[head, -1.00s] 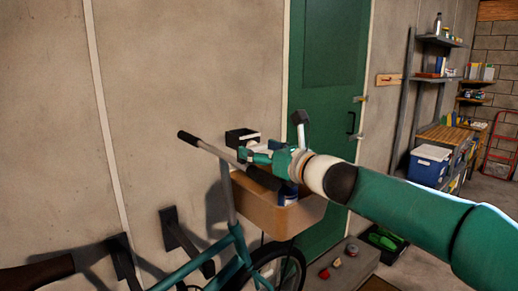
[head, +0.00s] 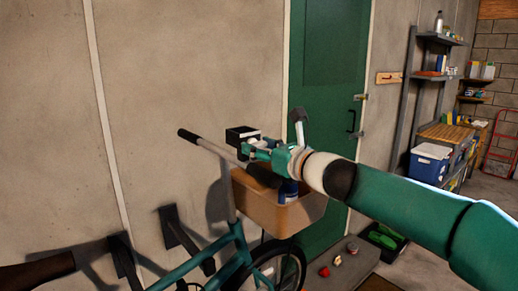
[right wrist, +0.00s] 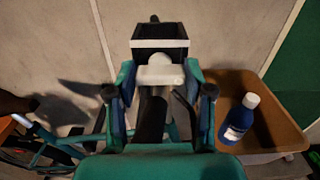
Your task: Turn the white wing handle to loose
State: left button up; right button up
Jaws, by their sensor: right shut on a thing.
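The white wing handle (right wrist: 160,72) sits on the near side of a small black box (right wrist: 160,38) with a white band, in the right wrist view. My right gripper (right wrist: 160,82) has one finger on each side of the handle and is shut on it. In the head view my right gripper (head: 252,151) reaches from the right to the black box (head: 241,134), above the bicycle handlebar. The handle is mostly hidden there by the fingers. My left gripper is not in view.
A teal bicycle (head: 230,255) stands below, with a handlebar grip (head: 188,136) to the left. Its tan basket (head: 265,212) sits just under my gripper and holds a blue bottle with a white cap (right wrist: 238,120). A green door (head: 330,70) is behind.

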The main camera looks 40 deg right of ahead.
jog(key=shift+f, duration=0.1)
jog(key=n+b, duration=0.2)
jog(key=n, duration=0.2)
jog(key=n+b, duration=0.2)
jog(key=n, duration=0.2)
jog(key=shift+f+n, duration=0.1)
jog(key=shift+n, duration=0.2)
jog(key=n+b, duration=0.2)
jog(key=n, duration=0.2)
jog(key=shift+a+f+n, duration=0.1)
jog(key=shift+n, duration=0.2)
jog(key=n+b, duration=0.1)
jog(key=n, duration=0.3)
jog(key=shift+w+f+n+b, duration=0.1)
jog(key=shift+n+b, duration=0.2)
jog(key=shift+b, duration=0.1)
jog(key=o, duration=1.2)
jog(key=shift+c, duration=0.2)
